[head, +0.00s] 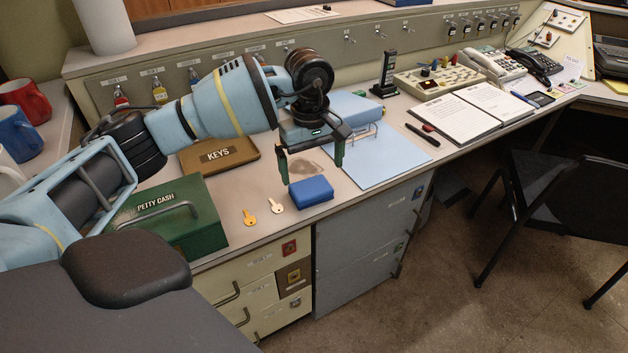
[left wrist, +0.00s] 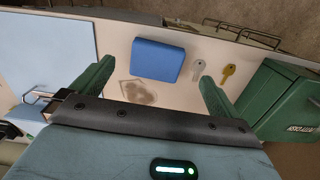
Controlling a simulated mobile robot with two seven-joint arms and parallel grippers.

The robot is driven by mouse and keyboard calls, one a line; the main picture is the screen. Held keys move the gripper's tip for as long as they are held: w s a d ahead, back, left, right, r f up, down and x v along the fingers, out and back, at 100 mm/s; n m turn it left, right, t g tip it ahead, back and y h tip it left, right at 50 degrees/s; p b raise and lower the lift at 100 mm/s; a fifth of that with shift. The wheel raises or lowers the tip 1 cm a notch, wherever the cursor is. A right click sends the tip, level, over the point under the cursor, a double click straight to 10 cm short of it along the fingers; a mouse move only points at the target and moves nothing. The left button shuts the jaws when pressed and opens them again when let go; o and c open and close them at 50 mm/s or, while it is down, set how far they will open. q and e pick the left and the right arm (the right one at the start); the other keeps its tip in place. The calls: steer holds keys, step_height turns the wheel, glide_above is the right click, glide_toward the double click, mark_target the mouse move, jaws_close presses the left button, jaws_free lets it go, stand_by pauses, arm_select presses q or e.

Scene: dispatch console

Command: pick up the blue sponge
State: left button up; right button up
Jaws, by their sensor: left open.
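The blue sponge (head: 310,191) lies flat on the desk near its front edge. In the left wrist view the sponge (left wrist: 158,60) shows whole, between and beyond the two fingertips. My left gripper (head: 311,172) is open and empty. Its green fingers hang above the desk, just behind and above the sponge in the head view, and do not touch it. In the left wrist view the gripper (left wrist: 155,75) has its fingers spread wide on both sides of the sponge. My right gripper does not show.
Silver and gold keys (head: 276,205) lie just left of the sponge. A green petty cash box (head: 205,215) stands further left. A brown KEYS tray (head: 243,150) is behind. A dark stain (head: 305,167) marks the desk. A light blue sheet (head: 385,160) lies to the right.

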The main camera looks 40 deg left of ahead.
mark_target(311, 187)
arm_select(q)
steer(key=shift+w+a+r+y, duration=0.15)
steer(key=shift+a+r+y, duration=0.15)
steer(key=shift+a+r, duration=0.2)
steer(key=shift+a, duration=0.25)
steer(key=shift+d+f, duration=0.15)
steer(key=shift+f, duration=1.2)
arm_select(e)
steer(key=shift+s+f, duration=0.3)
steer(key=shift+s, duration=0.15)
arm_select(q)
steer(key=f, duration=0.5)
steer(key=shift+w, duration=0.3)
steer(key=c, duration=0.9)
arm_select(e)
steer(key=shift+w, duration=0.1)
